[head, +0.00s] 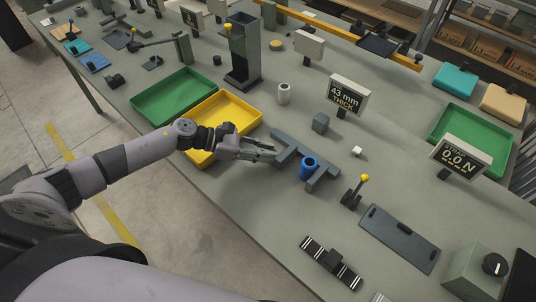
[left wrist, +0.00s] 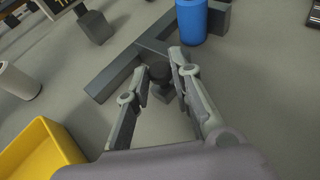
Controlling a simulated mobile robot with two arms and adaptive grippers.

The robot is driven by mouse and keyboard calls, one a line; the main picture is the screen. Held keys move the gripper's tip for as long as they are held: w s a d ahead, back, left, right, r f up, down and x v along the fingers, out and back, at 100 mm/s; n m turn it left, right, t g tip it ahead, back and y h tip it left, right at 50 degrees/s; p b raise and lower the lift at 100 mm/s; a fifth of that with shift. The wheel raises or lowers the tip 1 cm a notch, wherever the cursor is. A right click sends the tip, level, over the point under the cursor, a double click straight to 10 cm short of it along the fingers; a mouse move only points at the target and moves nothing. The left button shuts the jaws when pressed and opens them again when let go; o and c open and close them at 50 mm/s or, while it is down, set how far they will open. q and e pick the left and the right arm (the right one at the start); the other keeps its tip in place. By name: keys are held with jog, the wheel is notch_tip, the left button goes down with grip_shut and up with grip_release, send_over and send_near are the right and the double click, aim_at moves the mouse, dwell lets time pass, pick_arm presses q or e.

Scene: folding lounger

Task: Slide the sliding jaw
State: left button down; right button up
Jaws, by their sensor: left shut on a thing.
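A blue-grey caliper-like gauge (head: 289,143) lies on the bench, with a bar and jaws pointing toward the front edge. A blue cylinder (head: 308,168) stands upright at its jaws; I cannot tell whether both jaws touch it. The cylinder also shows at the top of the left wrist view (left wrist: 192,20). My left gripper (head: 274,151) is at the left end of the gauge. In the left wrist view its fingers (left wrist: 160,70) are around a small dark knob (left wrist: 160,74) at the jaw, shut on it. The gripper partly hides the jaw. My right gripper is out of view.
A display (head: 345,95) reads 43 mm THICK; another (head: 461,155) reads 0.0 N. A yellow tray (head: 247,116) lies beside my left wrist. A grey block (head: 320,123), white cylinder (head: 284,93) and yellow-knobbed lever (head: 355,191) stand nearby.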

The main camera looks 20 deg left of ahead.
pick_arm(q)
jog(key=c, duration=1.4)
grip_release()
jog(key=shift+d, duration=0.1)
jog(key=shift+c, duration=0.2)
jog(key=v, duration=1.2)
